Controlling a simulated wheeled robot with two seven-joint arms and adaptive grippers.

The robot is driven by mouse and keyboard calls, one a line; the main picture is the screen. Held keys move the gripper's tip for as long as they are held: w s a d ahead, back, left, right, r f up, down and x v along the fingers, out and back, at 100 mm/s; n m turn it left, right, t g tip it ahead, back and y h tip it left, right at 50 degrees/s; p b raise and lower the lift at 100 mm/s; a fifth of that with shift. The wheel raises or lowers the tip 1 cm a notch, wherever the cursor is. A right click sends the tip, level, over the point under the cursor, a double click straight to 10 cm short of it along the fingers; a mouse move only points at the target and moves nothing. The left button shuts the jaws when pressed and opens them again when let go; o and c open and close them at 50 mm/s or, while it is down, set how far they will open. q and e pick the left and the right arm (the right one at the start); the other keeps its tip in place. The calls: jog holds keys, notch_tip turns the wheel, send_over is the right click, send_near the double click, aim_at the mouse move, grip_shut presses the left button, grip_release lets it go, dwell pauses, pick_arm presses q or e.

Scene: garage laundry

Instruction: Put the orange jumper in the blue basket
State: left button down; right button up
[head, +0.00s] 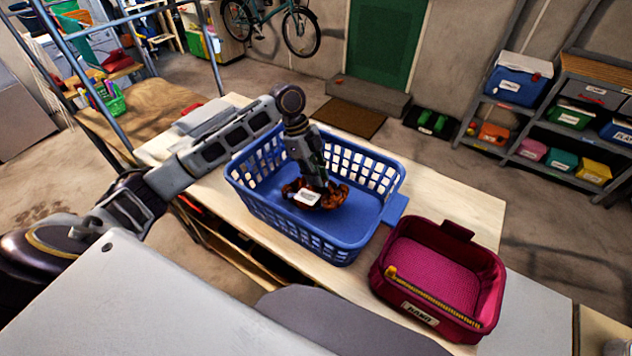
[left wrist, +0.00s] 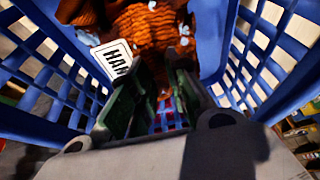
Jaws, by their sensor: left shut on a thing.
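The orange jumper (head: 325,196) is a crumpled orange-brown bundle with a white label, inside the blue basket (head: 296,232). It also shows in the left wrist view (left wrist: 150,32), with part of the label reading "HAN". My left gripper (head: 318,184) reaches down into the basket from above and is shut on the jumper. In the left wrist view the gripper's fingers (left wrist: 155,105) meet the knit, and the basket's lattice walls (left wrist: 262,50) rise on both sides. Whether the jumper rests on the basket floor I cannot tell. My right gripper is not in view.
A crimson basket (head: 388,250) with a yellow strip on its rim and a label stands right of the blue one on the pale wooden table (head: 470,205). Shelves with bins (head: 560,120) stand at the right. A doormat (head: 344,118) lies behind the table.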

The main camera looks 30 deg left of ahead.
pick_arm(q)
notch_tip(320, 180, down, 3)
jog(key=shift+r, duration=0.2)
jog(key=shift+f, duration=0.35)
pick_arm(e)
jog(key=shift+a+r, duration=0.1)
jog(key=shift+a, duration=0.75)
pick_arm(q)
jog(key=c, duration=1.5)
grip_release()
jog(key=shift+o, duration=0.7)
jog(key=v, duration=1.2)
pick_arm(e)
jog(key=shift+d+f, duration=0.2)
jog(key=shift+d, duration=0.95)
pick_arm(q)
jog(key=shift+w, duration=0.1)
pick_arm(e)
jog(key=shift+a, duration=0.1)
